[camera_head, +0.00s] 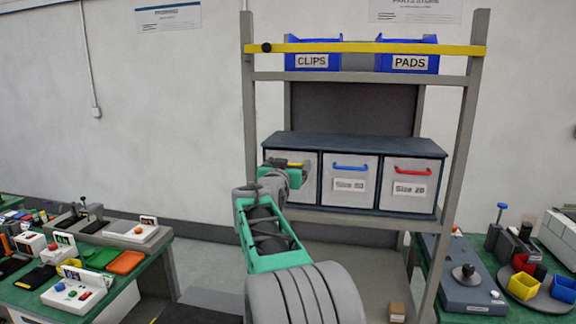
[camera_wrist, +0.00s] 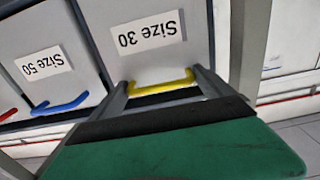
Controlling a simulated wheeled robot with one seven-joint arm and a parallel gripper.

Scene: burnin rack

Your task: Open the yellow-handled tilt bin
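The yellow-handled tilt bin (camera_wrist: 110,20) is the leftmost of three bins in the dark cabinet in the head view, its front mostly behind my arm. The wrist view is upside down and shows its "Size 30" label. Its front looks flush with the cabinet. The yellow handle (camera_wrist: 162,86) shows in the wrist view, and a bit shows in the head view. My gripper (camera_wrist: 161,80) is open, one finger near each end of the handle. I cannot tell whether the fingers touch it. In the head view my gripper (camera_head: 297,167) is in front of the bin.
A blue-handled bin (camera_head: 349,192) and a red-handled bin (camera_head: 409,198) stand to the right in the cabinet (camera_head: 355,145). Blue CLIPS (camera_head: 312,52) and PADS (camera_head: 407,53) bins sit above, behind a yellow bar (camera_head: 365,48). Cluttered benches flank the rack.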

